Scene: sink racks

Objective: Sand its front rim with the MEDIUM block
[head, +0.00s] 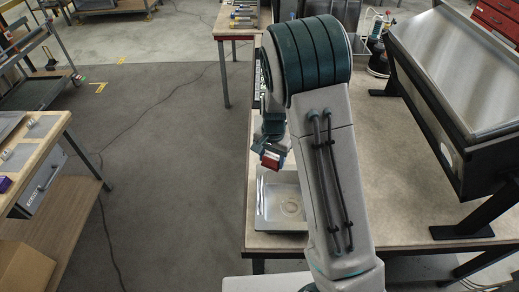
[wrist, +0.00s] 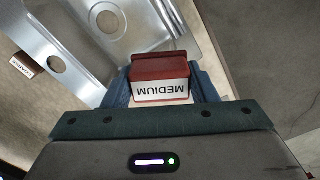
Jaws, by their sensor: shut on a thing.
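My gripper (head: 270,150) is shut on the MEDIUM block (wrist: 160,80), a dark red block with a white label that reads upside down in the wrist view. The block (head: 270,162) also shows in the head view, held above the far end of the steel sink (head: 262,215). The blue fingers grip it from both sides. In the wrist view the sink (wrist: 178,22) lies beyond the block, with its basin and round openings to the left. I cannot tell from these frames whether the block touches the rim. My arm hides the sink's right side in the head view.
The sink stands on a workbench (head: 400,190) at its near left corner. A large steel hood-like unit (head: 450,70) on black feet stands at the right. A wooden bench (head: 60,180) stands at the left across open floor.

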